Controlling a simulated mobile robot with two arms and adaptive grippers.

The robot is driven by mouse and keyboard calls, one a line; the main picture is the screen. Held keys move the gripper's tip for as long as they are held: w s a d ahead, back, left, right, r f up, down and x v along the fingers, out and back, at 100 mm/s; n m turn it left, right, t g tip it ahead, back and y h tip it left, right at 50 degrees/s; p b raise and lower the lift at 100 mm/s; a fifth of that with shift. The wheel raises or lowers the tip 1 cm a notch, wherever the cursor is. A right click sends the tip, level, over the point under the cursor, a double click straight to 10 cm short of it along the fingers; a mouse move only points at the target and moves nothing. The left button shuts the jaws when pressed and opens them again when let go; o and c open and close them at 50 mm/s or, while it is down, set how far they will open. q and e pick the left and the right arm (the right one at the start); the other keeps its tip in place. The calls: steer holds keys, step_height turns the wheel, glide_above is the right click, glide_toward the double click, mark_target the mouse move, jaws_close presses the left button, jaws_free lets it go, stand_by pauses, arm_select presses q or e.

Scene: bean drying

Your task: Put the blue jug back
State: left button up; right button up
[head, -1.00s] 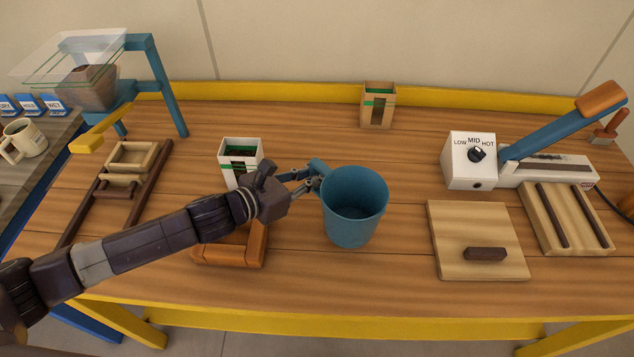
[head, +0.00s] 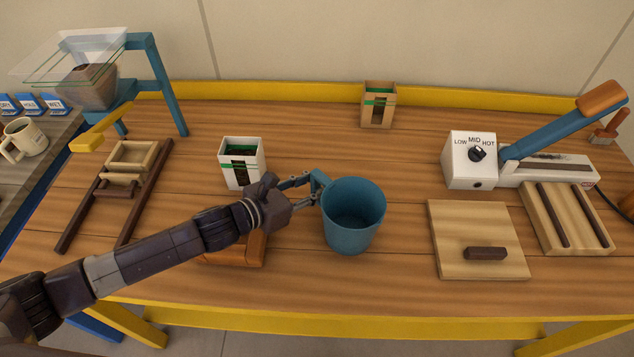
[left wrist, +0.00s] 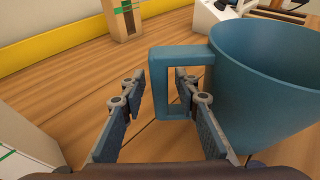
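The blue jug (head: 353,232) is upright and empty-looking at the middle of the wooden table, and it appears to stand on the top. Its handle points left toward my left gripper (head: 312,190). In the left wrist view, the jug (left wrist: 265,90) fills the right side. The fingers of my left gripper (left wrist: 160,88) are apart, one on each side of the handle's upright bar, with a gap visible on the left. The right finger is at the handle's opening. My right gripper is not in view.
A white carton (head: 242,170) stands behind my left arm, and a tan carton (head: 378,105) at the back. An orange-brown wooden piece (head: 240,255) lies partly under my arm. A wooden board (head: 470,225) and a white sealer with a dial (head: 472,165) are to the right.

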arm_select(q)
steer(key=shift+r, duration=0.1)
steer(key=b+v, duration=0.2)
steer(key=v, duration=1)
